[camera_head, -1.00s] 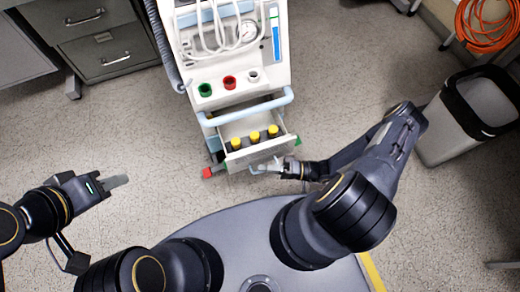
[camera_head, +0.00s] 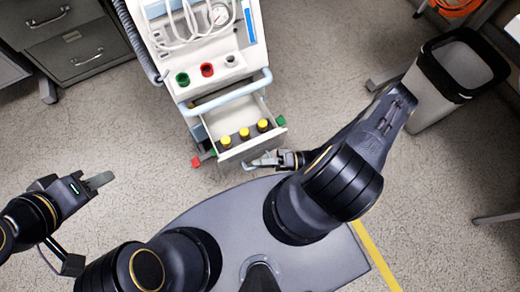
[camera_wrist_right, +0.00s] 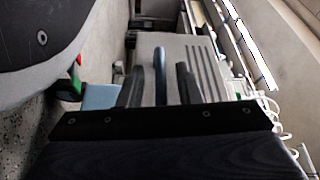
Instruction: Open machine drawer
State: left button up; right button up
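The white medical machine (camera_head: 200,45) stands at the top centre of the head view. Its drawer (camera_head: 214,127) is pulled out towards me and holds several yellow-capped vials (camera_head: 227,141) near its front. My right gripper (camera_head: 262,161) is at the drawer's front. In the right wrist view its two fingers (camera_wrist_right: 159,88) stand apart, with a blue bar (camera_wrist_right: 160,70) between them and gaps visible on both sides. Whether a finger touches the bar is unclear. My left gripper (camera_head: 104,180) is away from the machine over the floor at left; its finger gap cannot be made out.
A light blue push handle (camera_head: 230,96) spans the machine above the drawer. A grey bin (camera_head: 440,90) stands at the right, near my right arm. Grey cabinets (camera_head: 75,45) stand at the upper left. The floor left of the machine is clear.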

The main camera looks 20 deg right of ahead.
jog(key=v, duration=0.7)
jog(key=shift+s+d+p, duration=0.15)
jog(key=shift+d+p, duration=0.15)
jog(key=shift+d, duration=0.05)
dwell(0.4)
